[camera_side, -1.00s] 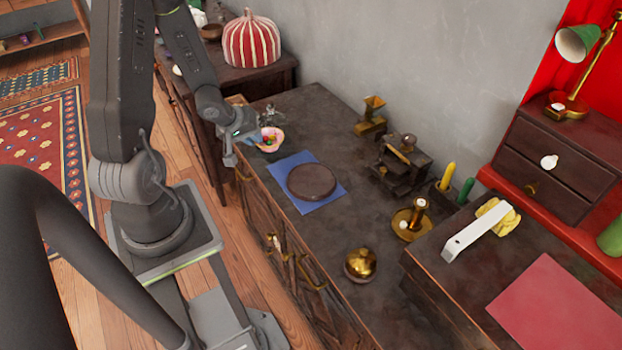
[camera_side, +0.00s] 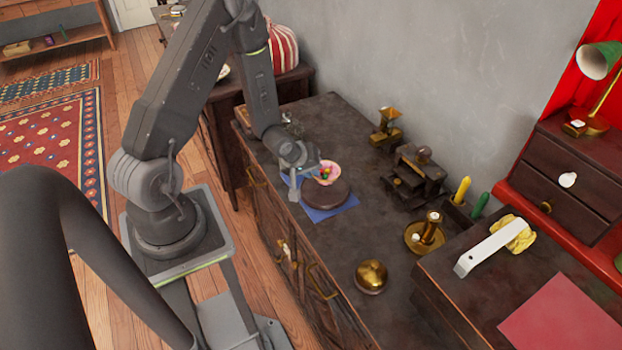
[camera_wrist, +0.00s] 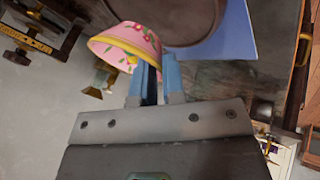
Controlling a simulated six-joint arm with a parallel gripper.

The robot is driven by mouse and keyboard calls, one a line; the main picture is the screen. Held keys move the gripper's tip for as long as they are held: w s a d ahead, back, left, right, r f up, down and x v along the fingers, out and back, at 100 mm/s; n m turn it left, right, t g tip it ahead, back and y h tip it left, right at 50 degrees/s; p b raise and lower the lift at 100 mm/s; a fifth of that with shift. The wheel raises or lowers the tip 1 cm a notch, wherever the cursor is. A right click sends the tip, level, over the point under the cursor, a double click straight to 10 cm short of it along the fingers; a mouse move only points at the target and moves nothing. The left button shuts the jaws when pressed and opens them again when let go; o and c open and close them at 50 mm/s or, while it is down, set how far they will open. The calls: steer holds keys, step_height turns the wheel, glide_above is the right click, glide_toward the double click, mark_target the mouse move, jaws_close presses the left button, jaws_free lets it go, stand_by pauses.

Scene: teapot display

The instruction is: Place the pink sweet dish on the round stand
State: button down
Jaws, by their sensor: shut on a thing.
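The round stand (camera_side: 326,193) is a dark brown disc on a blue sheet (camera_side: 337,213). The dish appears over the stand's far edge in the side view; whether it touches is unclear. In the wrist view the stand (camera_wrist: 185,15) lies beside the dish.
Dark metal devices (camera_side: 415,170) stand towards the wall. A brass candle holder (camera_side: 428,232) and a round brass pot (camera_side: 371,276) stand to the right. Yellow and green candles (camera_side: 462,190) stand behind them. The dark tabletop (camera_side: 330,253) in front of the stand is clear.

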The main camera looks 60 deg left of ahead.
steer(key=shift+f, duration=1.8)
steer(key=shift+f, duration=0.1)
steer(key=c, duration=1.2)
jaws_free()
steer(key=s+d+r+m+y, duration=0.1)
steer(key=s+d+r+m, duration=0.1)
steer(key=r, duration=0.8)
steer(key=s+d+r+m, duration=0.2)
steer(key=s+r, duration=0.1)
steer(key=r, duration=0.6)
steer(key=s+d+r+m+h, duration=0.1)
steer(key=s+d+r+m, duration=0.3)
steer(key=r, duration=0.4)
steer(key=s+d+r+m+g+h, duration=0.1)
steer(key=s+d+r+m, duration=0.3)
steer(key=s+d+r, duration=0.3)
step_height(320, 180, up, 2)
steer(key=shift+s+d+r+m, duration=0.2)
steer(key=shift+d+m, duration=0.1)
steer(key=shift+d, duration=0.75)
